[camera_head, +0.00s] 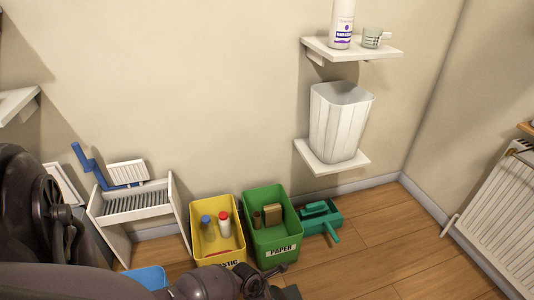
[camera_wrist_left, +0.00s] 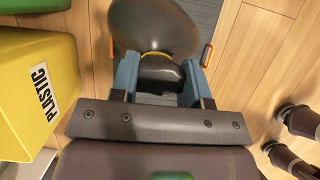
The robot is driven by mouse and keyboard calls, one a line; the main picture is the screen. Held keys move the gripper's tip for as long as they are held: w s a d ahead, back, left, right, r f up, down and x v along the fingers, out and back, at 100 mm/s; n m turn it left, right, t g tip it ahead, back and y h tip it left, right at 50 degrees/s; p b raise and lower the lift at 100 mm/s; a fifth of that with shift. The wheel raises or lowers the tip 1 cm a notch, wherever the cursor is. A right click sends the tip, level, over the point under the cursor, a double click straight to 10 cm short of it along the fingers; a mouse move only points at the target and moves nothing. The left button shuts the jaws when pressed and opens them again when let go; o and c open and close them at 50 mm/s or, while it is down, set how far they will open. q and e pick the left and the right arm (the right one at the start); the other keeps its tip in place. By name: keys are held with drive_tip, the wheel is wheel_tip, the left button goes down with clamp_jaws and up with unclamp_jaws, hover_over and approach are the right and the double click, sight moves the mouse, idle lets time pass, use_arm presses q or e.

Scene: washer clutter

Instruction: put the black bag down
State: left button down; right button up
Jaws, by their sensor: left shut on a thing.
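The black bag (camera_wrist_left: 155,28) shows in the left wrist view as a dark, rounded, glossy shape with a yellow tie and a bunched dark neck below it. My left gripper (camera_wrist_left: 158,72), with blue fingers, is shut on the bunched neck. The bag's body hangs beyond the fingertips. I cannot tell whether it touches what lies beneath. In the head view my dark left arm crosses the lower left, and I cannot make out the bag there. My right gripper is not visible.
A flat grey thing (camera_wrist_left: 198,14) with orange handles lies beneath the bag. The yellow PLASTIC bin (camera_head: 207,246) and green PAPER bin (camera_head: 267,232) stand by the wall. A white bin (camera_head: 338,125) sits on a low shelf. Wooden floor (camera_head: 395,245) is clear at right.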

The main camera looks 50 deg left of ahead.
use_arm(q)
drive_tip(key=shift+f, duration=0.15)
drive_tip(key=c, duration=0.6)
unclamp_jaws()
drive_tip(key=shift+r, duration=0.5)
drive_tip(key=p+v, duration=0.6)
drive_tip(key=v, duration=0.5)
drive_tip(key=shift+s+r+p, duration=0.2)
drive_tip(key=shift+p, duration=0.1)
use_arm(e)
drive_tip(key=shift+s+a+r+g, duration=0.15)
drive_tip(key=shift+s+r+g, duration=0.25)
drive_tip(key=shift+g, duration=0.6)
